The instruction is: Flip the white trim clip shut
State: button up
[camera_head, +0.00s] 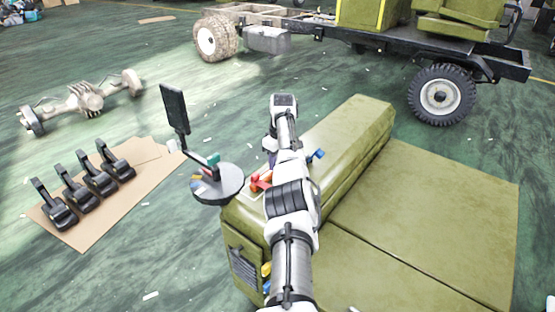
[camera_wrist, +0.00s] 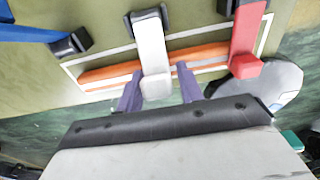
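The white trim clip (camera_wrist: 151,48) runs from a black hinge block (camera_wrist: 147,17) across an orange strip (camera_wrist: 110,76) in the wrist view. I cannot tell how far its free end stands off the strip. My gripper (camera_wrist: 160,72) has its two purple fingers apart, one on each side of the clip's free end. A narrow gap shows at each side, so the fingers are not closed on it. In the head view my arm hides the white clip and most of the gripper.
A red clip (camera_wrist: 246,38) is right of the white one and a blue clip (camera_wrist: 30,33) is left. They sit on an olive-green box-shaped body (camera_head: 345,135). A round grey stand (camera_head: 222,187) with small items is close on the left.

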jog(key=shift+o, duration=0.8)
jog(key=shift+r, duration=0.1)
notch_tip(320, 180, up, 14)
jog(key=d+b, duration=0.1)
jog(key=shift+s+b, duration=0.35)
jog(key=shift+b, duration=0.05)
